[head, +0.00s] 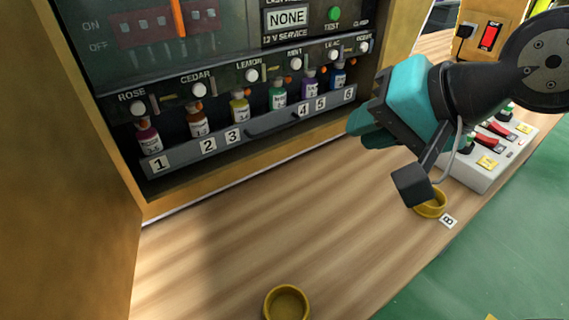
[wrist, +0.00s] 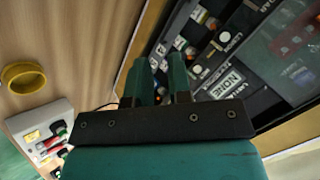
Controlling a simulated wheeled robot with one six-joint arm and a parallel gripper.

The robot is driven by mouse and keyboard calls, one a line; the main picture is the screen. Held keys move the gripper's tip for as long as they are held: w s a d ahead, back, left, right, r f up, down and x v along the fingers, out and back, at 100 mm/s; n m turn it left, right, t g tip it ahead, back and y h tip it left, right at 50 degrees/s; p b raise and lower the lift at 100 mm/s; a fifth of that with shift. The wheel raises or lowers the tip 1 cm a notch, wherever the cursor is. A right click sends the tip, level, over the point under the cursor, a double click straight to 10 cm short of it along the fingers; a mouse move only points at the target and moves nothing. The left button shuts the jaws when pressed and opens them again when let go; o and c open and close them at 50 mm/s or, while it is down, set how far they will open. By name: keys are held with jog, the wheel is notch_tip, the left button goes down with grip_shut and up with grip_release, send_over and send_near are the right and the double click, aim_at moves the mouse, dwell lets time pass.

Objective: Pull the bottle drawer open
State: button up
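The bottle drawer (head: 222,141) is a long grey front with number labels 1 to 6 and a dark bar handle (head: 272,126) near its middle. It sits inside the cabinet's opening, below the knobs. Several coloured bottles (head: 278,95) stand in a row behind its front. My gripper (head: 362,128) is teal and hangs to the right of the drawer, apart from the handle. In the wrist view its two fingers (wrist: 161,82) are spread with a gap between them and nothing held. That view shows the bottles only partly, beyond the fingers.
The wooden counter in front of the drawer is clear. A yellow ring-shaped dish (head: 286,303) lies at the front, and another dish (head: 430,207) is beside label B, below my gripper. A white switch box (head: 490,150) stands at the right. The cabinet's side wall (head: 70,180) is at the left.

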jog(key=w+a+f+m+t+y+b, duration=0.1)
jog(key=w+f+m+t+b, duration=0.45)
jog(key=f+b, duration=0.45)
jog(key=m+p, duration=0.3)
jog(key=p, duration=0.4)
send_near(284, 127)
jog(key=shift+t+y, duration=0.4)
jog(key=shift+t, duration=0.05)
jog(key=p+x, duration=0.1)
jog(key=x, duration=0.2)
jog(key=p+x, duration=0.1)
jog(key=x, duration=0.3)
jog(key=f+p+x, duration=0.1)
jog(key=x, duration=0.2)
jog(key=shift+w+a+f+p, duration=0.1)
jog(key=shift+a+p, duration=0.05)
jog(key=shift+p, duration=0.25)
